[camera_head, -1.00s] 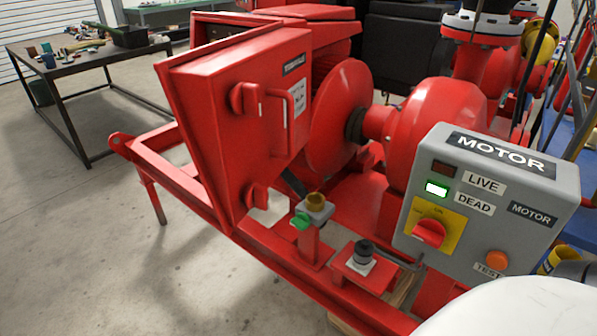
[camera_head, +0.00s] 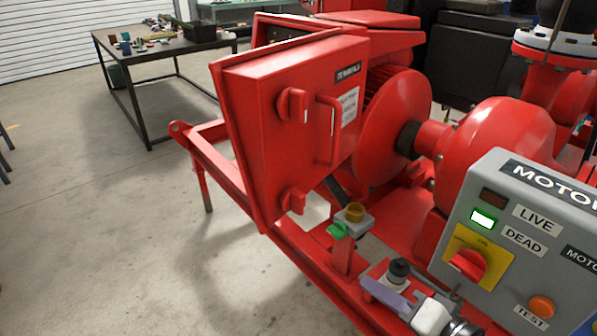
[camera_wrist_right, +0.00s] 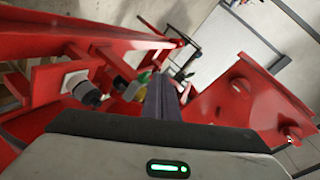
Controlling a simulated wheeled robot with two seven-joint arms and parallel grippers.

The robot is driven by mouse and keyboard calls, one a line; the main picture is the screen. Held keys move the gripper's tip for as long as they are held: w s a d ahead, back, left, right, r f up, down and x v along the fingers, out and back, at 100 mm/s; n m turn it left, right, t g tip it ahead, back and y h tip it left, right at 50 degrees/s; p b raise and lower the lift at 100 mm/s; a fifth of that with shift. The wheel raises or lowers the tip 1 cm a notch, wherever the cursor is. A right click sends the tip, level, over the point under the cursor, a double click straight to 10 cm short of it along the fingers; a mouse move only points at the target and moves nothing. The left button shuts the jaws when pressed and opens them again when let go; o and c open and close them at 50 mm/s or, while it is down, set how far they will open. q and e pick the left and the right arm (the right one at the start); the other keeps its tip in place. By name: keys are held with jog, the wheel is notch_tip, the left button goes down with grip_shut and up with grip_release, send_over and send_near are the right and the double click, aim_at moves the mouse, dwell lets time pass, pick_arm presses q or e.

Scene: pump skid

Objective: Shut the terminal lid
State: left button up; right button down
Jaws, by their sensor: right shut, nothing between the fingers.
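The red terminal lid (camera_head: 262,130) stands swung open, away from the red terminal box (camera_head: 285,22) partly hidden behind it. Its outer face shows a bar handle (camera_head: 328,130), two red turn knobs and a TERMINALS label. In the right wrist view the lid (camera_wrist_right: 238,98) is at the right, with its knobs in view. My right gripper (camera_head: 372,286) is at the lower right of the head view, below and apart from the lid. Its fingers (camera_wrist_right: 161,98) are shut and empty. My left gripper is in neither view.
A grey motor control box (camera_head: 530,240) is at the right, its green lamp lit. A post with a green and yellow fitting (camera_head: 350,217) and a black-capped fitting (camera_head: 399,269) are near my right gripper. The floor (camera_head: 120,240) left of the skid is clear.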

notch_tip(320, 180, up, 14)
jog(key=a+r+m+y, duration=0.1)
jog(key=a+y, duration=0.2)
jog(key=y, duration=0.4)
send_near(268, 168)
jog(key=shift+m+g, duration=0.3)
jog(key=shift+g, duration=0.1)
jog(key=p+x, duration=0.1)
jog(key=x, duration=0.2)
jog(key=p+x, duration=0.1)
jog(key=x, duration=0.1)
jog(key=shift+w+a+r+p, duration=0.1)
jog(key=shift+w+r+p, duration=0.2)
jog(key=shift+w+a, duration=0.3)
jog(key=shift+a, duration=0.05)
jog(key=shift+w, duration=0.1)
